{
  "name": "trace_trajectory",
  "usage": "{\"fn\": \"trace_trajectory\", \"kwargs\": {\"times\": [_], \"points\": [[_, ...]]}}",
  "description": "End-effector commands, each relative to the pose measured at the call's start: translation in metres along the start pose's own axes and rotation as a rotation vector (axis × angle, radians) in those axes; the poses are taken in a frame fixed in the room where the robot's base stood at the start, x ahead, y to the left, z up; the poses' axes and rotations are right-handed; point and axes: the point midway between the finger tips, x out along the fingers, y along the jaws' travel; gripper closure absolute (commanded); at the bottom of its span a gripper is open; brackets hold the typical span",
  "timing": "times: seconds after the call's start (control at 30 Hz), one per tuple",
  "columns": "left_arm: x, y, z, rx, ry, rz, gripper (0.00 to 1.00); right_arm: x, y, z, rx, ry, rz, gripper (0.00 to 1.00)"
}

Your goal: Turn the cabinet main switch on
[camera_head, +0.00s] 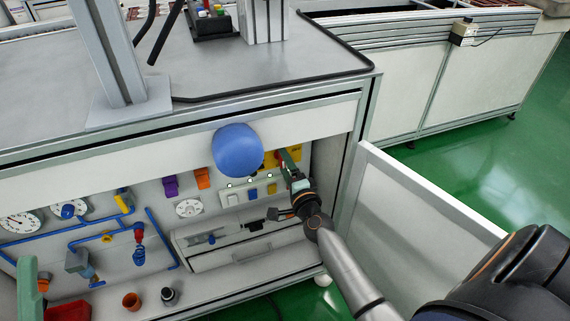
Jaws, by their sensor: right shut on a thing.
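The cabinet main switch (296,152) is a yellow plate with a red part, on the back panel at the right end of the open cabinet. My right gripper (281,158) reaches in from the lower right and is shut on the red part, hiding most of it. How far the switch is turned cannot be seen. A green part of what looks like my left gripper (30,290) shows at the lower left edge, and its fingertips cannot be made out.
A blue ball-like thing (238,150) stands out in front of the cabinet's upper edge, left of the switch. An open white door (425,200) is on the right. Gauges (20,222), blue pipes and valves fill the left. A red box (68,311) and small pots (132,301) stand low.

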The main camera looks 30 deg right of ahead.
Motion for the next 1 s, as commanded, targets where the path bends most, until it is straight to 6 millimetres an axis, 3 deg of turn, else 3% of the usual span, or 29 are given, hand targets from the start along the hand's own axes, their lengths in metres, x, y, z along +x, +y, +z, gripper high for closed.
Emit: {"fn": "trace_trajectory", "kwargs": {"times": [0.7,0.73,0.9,1.0], "points": [[-0.0003,0.0007,0.0004,0.001,-0.001,0.003,0.5,-0.0004,0.0006,0.0004,0.079,0.0,0.002,0.76],[-0.0003,0.0007,0.0004,0.001,-0.001,0.003,0.5,-0.0004,0.0006,0.0004,0.079,0.0,0.002,0.18],[-0.0003,0.0008,0.0004,0.001,-0.001,0.003,0.5,-0.0003,0.0005,0.0003,0.077,0.0,0.001,0.0],[-0.0003,0.0008,0.0004,0.0,-0.001,0.003,0.5,-0.0002,0.0004,0.0002,0.076,0.0,0.001,0.0]]}}
